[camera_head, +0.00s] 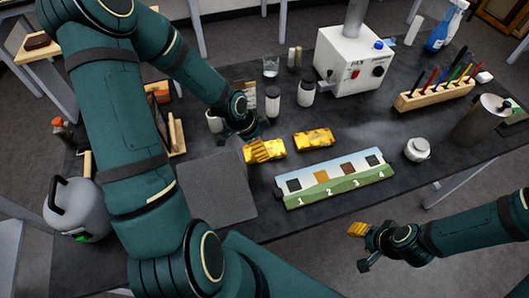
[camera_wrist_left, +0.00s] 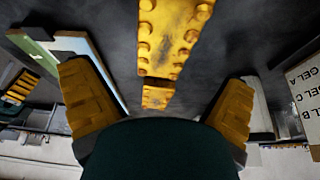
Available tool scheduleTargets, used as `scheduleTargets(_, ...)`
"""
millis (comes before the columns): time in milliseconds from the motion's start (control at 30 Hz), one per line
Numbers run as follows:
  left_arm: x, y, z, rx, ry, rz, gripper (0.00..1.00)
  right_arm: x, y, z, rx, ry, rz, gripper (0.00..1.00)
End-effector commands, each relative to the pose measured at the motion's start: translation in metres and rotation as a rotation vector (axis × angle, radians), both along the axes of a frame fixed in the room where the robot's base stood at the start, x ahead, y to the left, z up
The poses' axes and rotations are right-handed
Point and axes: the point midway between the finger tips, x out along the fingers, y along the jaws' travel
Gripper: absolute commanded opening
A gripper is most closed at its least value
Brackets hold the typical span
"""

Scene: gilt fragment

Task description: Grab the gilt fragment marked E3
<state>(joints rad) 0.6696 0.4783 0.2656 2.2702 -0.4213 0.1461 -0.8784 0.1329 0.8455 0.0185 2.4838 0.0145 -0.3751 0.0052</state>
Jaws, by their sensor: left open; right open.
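Two yellow-gold, knobbly fragments lie on the dark table, a left one (camera_head: 276,148) and a right one (camera_head: 314,138). I cannot read E3 on either. My left gripper (camera_head: 258,140) is open above the left fragment and hides part of it. In the left wrist view, the left fragment (camera_wrist_left: 170,35) lies ahead between the gold-padded fingers of my left gripper (camera_wrist_left: 158,108), apart from both. The right fragment (camera_wrist_left: 158,97) shows smaller beyond it. My right gripper (camera_head: 361,247) is open and empty off the table's front edge.
A numbered strip (camera_head: 335,179) with dark and brown squares lies in front of the fragments. A grey mat (camera_head: 215,190) is at the left. Lidded jars (camera_head: 306,93), a white device (camera_head: 352,60), a pen rack (camera_head: 435,95) and a metal can (camera_head: 482,121) stand around.

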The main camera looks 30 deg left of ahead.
Motion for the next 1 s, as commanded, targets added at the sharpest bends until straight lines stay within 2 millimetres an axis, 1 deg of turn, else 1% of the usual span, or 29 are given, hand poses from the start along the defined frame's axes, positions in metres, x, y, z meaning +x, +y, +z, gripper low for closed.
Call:
scheduleTargets(67,0.001,-0.001,-0.007,-0.001,0.001,-0.001,1.00,0.000,0.000,-0.002,0.000,0.000,0.000,0.47)
scheduleTargets(200,0.004,-0.002,-0.029,-0.001,0.003,-0.003,1.00,0.000,0.000,-0.007,-0.001,0.000,0.000,0.47)
scheduleTargets(333,0.009,-0.005,-0.044,-0.001,0.001,-0.003,1.00,0.000,0.000,-0.010,-0.002,0.000,0.001,0.47)
scheduleTargets(467,0.011,-0.007,-0.050,-0.001,0.000,-0.001,1.00,0.000,0.001,-0.011,-0.002,0.000,0.001,0.47)
scheduleTargets(667,0.011,-0.007,-0.050,-0.001,-0.001,0.000,1.00,0.000,0.001,-0.010,-0.002,0.000,0.001,0.47)
scheduleTargets(700,0.011,-0.007,-0.050,-0.001,-0.001,0.000,0.93,0.000,0.001,-0.010,-0.002,0.000,0.001,0.47)
scheduleTargets(767,0.011,-0.007,-0.050,0.000,-0.001,-0.001,0.72,0.000,0.001,-0.010,-0.002,0.000,0.001,0.47)
scheduleTargets(800,0.011,-0.007,-0.050,0.000,-0.001,-0.001,0.58,0.000,0.001,-0.010,-0.002,0.000,0.001,0.47)
scheduleTargets(867,0.011,-0.007,-0.050,0.000,-0.001,-0.001,0.37,0.000,0.001,-0.010,-0.002,0.000,0.001,0.47)
scheduleTargets(900,0.011,-0.007,-0.050,0.000,-0.001,-0.001,0.23,0.000,0.001,-0.010,-0.002,0.000,0.001,0.47)
scheduleTargets(1000,0.011,-0.007,-0.050,0.000,-0.001,-0.001,0.23,0.000,0.001,-0.010,-0.002,0.000,0.001,0.47)
